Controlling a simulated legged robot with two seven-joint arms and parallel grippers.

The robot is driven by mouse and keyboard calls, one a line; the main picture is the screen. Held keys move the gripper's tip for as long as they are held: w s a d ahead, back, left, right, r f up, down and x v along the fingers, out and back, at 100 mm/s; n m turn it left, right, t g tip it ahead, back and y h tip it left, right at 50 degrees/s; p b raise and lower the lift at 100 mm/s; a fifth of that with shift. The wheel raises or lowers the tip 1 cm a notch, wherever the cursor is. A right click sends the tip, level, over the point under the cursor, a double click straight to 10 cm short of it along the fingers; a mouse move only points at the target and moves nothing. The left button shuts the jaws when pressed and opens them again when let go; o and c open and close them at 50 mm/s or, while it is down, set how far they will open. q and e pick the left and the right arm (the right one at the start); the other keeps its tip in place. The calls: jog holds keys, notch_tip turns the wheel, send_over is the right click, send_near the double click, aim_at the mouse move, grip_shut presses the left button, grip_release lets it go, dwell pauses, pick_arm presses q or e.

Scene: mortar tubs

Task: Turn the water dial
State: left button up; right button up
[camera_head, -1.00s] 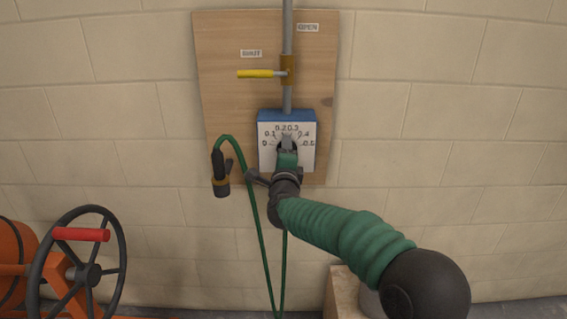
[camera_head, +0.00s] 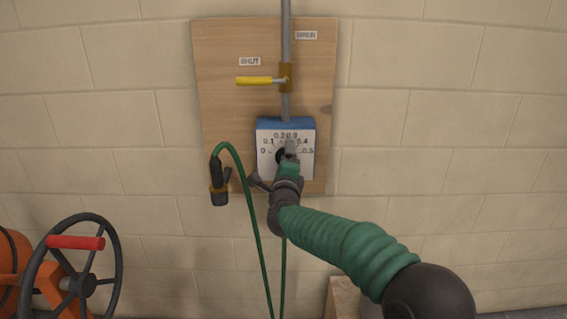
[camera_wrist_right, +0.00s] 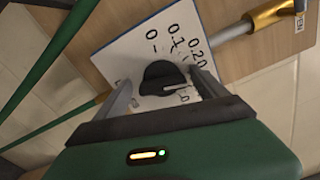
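The water dial is a black knob (camera_wrist_right: 163,77) on a white scale plate marked 0 to 0.5. It sits on a blue-topped box (camera_head: 286,124) on the wooden board. My right gripper (camera_head: 291,147) is in front of the dial and partly covers it. In the right wrist view, its two fingers (camera_wrist_right: 161,88) stand on either side of the knob, open, with small gaps seeming to show. A pale mark shows on the knob, but its exact reading is unclear. My left gripper is not in view.
A yellow valve lever (camera_head: 254,81) lies horizontal on the grey pipe (camera_head: 286,35) above the box. A green hose (camera_head: 250,195) with a black nozzle (camera_head: 219,183) hangs left of the dial. A handwheel (camera_head: 83,285) with a red grip stands at lower left. Bare wall lies right.

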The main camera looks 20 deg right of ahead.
jog(key=shift+s+a+r, duration=0.1)
jog(key=shift+s, duration=0.05)
jog(key=v, duration=1.6)
jog(key=shift+s, duration=0.25)
